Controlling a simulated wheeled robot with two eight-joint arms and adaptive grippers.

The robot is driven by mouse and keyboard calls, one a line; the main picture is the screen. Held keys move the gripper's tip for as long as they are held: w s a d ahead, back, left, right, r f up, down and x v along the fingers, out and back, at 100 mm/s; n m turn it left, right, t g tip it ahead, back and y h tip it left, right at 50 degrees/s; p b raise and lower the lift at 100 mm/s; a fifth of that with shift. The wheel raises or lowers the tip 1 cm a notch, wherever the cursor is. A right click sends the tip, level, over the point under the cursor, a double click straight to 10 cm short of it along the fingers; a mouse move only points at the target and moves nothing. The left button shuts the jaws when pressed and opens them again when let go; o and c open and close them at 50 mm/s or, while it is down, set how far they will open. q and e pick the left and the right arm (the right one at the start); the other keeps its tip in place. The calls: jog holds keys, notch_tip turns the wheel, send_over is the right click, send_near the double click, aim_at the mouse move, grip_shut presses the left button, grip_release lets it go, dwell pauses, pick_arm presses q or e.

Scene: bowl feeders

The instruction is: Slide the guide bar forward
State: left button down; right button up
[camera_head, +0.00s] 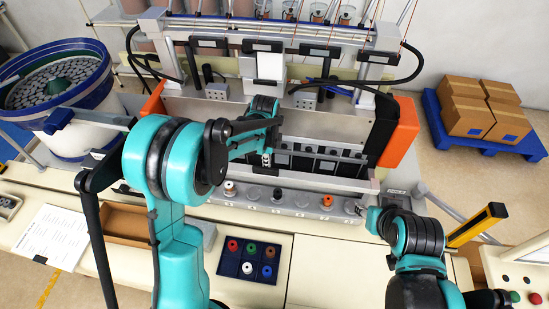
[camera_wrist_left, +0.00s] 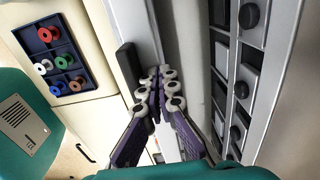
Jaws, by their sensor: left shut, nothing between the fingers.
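A long grey metal bar, which looks like the guide bar (camera_head: 325,184), runs along the machine's front, behind the row of numbered seats. A smooth grey bar (camera_wrist_left: 184,45) also runs beside the fingers in the left wrist view; I cannot tell for certain that it is the same one. My left gripper (camera_head: 267,158) is shut and empty at the machine's front, its fingers pointing down. Its closed fingertips (camera_wrist_left: 157,82) show close beside the bar; contact cannot be told. My right gripper (camera_head: 368,209) is near the right end of the seats, small and partly hidden by its arm.
A dark blue tray (camera_head: 249,278) with coloured spools lies on the bench. Several spools sit in the numbered row (camera_head: 285,202). Black-knobbed blocks (camera_wrist_left: 238,130) line the machine. A bowl feeder (camera_head: 70,140) stands left; a yellow post (camera_head: 476,225) stands right.

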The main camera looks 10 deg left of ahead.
pick_arm(q)
jog(key=shift+s+f, duration=0.1)
jog(key=shift+s, duration=1.35)
jog(key=shift+w, duration=0.1)
jog(key=shift+w+b, duration=0.3)
jog(key=shift+b, duration=0.05)
jog(key=shift+w+r, duration=0.1)
jog(key=shift+r, duration=0.3)
notch_tip(320, 180, up, 8)
jog(key=p, duration=0.5)
jog(key=shift+r, duration=0.2)
